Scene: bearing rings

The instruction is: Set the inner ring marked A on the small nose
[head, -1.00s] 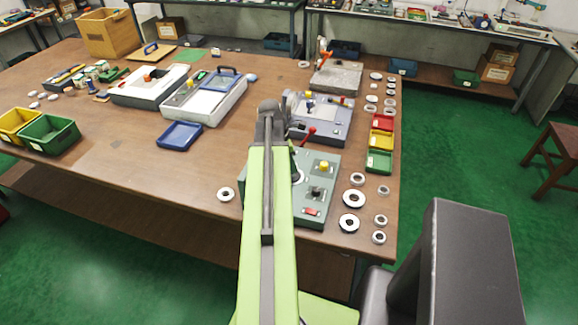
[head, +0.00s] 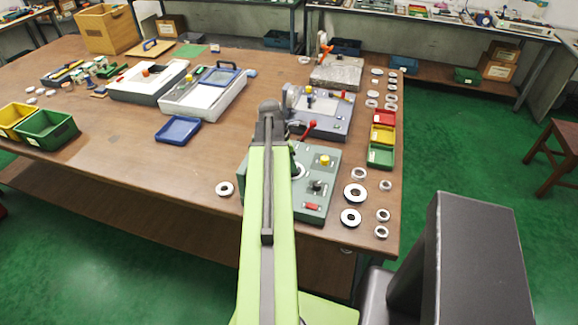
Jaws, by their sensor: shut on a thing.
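My arm reaches forward over the table, and its end hides what lies below and behind it. My gripper and anything in it are hidden. A grey-green device (head: 318,190) lies beneath the arm, with a red lever, a yellow knob and a red switch. A pale round part (head: 299,170) on it is partly covered by the arm. I cannot make out the small nose. Several loose rings lie right of the device, among them a large ring (head: 355,193) and a smaller one (head: 383,215). One ring (head: 224,188) lies to its left. No letter A is readable on any.
A second grey device (head: 325,118) stands behind the first. Red, yellow and green bins (head: 380,155) line the table's right side. A blue tray (head: 178,130) and white cases (head: 205,92) stand left. The front left of the wooden table (head: 130,165) is clear.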

